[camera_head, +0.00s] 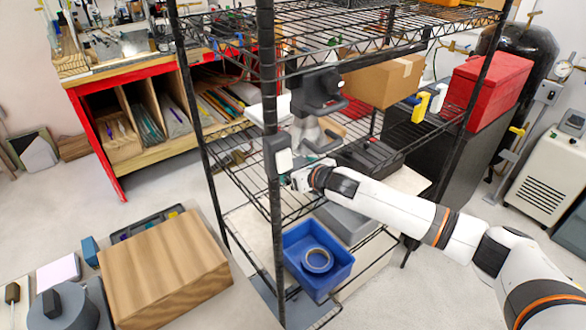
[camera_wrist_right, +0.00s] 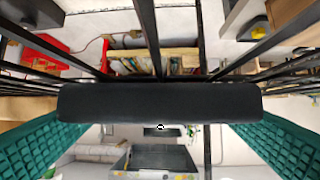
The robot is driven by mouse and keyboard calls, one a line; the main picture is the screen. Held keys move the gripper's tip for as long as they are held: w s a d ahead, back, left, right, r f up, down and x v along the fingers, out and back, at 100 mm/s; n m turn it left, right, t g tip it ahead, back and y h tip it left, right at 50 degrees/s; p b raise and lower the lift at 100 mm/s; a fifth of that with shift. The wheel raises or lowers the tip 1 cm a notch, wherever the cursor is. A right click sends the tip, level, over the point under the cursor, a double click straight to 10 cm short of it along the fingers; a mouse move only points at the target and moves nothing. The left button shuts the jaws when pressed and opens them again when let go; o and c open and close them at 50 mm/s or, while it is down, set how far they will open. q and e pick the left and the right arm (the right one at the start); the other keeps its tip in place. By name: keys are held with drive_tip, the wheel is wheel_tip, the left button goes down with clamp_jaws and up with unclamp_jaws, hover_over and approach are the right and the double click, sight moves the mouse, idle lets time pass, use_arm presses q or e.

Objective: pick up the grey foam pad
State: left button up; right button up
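A flat grey slab (camera_head: 345,222) lies on the lower rack shelf, just right of and behind the blue bin. It looks most like the grey foam pad, but I cannot be sure. My right gripper (camera_head: 284,178) is at the rack, above and left of this slab, close to a black upright post. In the right wrist view its two green ribbed fingers are far apart, at the lower left and lower right, with nothing visible held between them. A dark bar crosses that view and hides part of the scene. My left gripper is not in view.
The wire rack's posts (camera_head: 268,100) and shelves crowd around my right arm. A blue bin (camera_head: 307,287) with a ring inside stands low. A cardboard box (camera_head: 385,82) and a red box (camera_head: 490,90) stand higher. A wooden box (camera_head: 163,268) is at lower left. Floor between is clear.

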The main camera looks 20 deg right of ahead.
drive_tip(key=shift+c, duration=1.4)
drive_tip(key=shift+r, duration=0.1)
